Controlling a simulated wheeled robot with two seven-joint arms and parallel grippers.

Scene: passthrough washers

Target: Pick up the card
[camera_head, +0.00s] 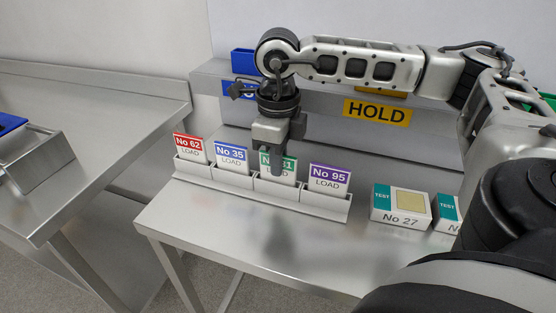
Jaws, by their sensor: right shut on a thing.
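A metal card rack (310,205) on the table holds a row of upright cards, each in its own slot. From left they are the red No 62 card (190,148), the blue No 35 card (231,158), a green card (289,165) ending in 1, and the purple No 95 card (328,180). My right gripper (277,168) points down in front of the green card, shut on it, and hides part of its number. The card still stands in its slot. My left gripper is not in view.
A box marked No 27 (400,207) and another TEST box (446,213) stand right of the rack. Behind is a raised ledge with a yellow HOLD sign (377,112) and a blue bin (243,62). A second metal table (90,110) stands at left, across a gap.

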